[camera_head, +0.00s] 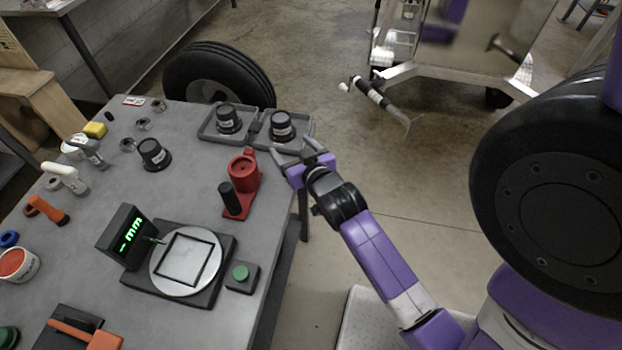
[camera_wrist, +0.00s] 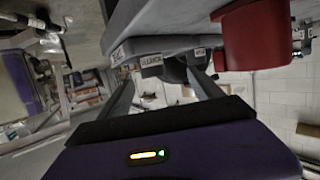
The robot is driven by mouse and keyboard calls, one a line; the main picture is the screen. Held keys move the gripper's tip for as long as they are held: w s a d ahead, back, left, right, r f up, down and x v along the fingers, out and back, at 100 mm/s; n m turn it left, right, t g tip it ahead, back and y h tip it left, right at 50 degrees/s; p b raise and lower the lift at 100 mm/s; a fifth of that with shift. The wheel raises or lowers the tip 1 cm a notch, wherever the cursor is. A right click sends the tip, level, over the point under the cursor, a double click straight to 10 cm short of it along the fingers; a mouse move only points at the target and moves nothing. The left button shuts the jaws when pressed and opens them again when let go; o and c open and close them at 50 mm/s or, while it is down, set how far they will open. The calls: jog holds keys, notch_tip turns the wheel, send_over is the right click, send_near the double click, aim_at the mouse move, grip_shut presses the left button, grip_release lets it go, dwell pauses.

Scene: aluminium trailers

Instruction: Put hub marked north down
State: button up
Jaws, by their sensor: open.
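Three black hubs with pale labels are in the head view. One hub (camera_head: 282,127) sits in the right part of a grey two-part tray (camera_head: 207,137), and another (camera_head: 228,118) sits in the left part. The third hub (camera_head: 153,154) stands on the bench. I cannot read which is marked north. My gripper (camera_head: 294,148) is open at the tray's right front edge, just in front of the right hub. In the wrist view, a dark rounded hub (camera_wrist: 175,71) shows beyond and between the open fingers (camera_wrist: 160,78), partly hidden by the labelled tray edge.
A red fixture (camera_head: 243,172) stands close to the left of my gripper; it also shows in the wrist view (camera_wrist: 258,35). A gauge with a round plate (camera_head: 185,262) and a green button (camera_head: 240,272) are nearer. Tools and rings crowd the bench's left side.

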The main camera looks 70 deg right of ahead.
jog(key=a+n+y, duration=0.1)
jog(key=a, duration=0.3)
jog(key=s+a+n+t+y, duration=0.1)
jog(key=a, duration=0.4)
jog(key=s+a+n+t+y, duration=0.1)
jog(key=a, duration=0.3)
jog(key=shift+s+a+f, duration=0.2)
jog(key=shift+a+f, duration=0.15)
jog(key=shift+f, duration=0.05)
jog(key=s+a+r+n+t+y, duration=0.1)
jog(key=s+a+r+n+y, duration=0.2)
jog(key=s+a, duration=0.4)
jog(key=s+a+r+n+t+y, duration=0.1)
jog(key=s+a+r+n+y, duration=0.2)
jog(key=s+a+r, duration=0.3)
jog(key=a+y, duration=0.1)
jog(key=a, duration=0.3)
jog(key=shift+s+a+r+t+y, duration=0.15)
jog(key=shift+s+a+t+y, duration=0.15)
jog(key=shift+s, duration=0.1)
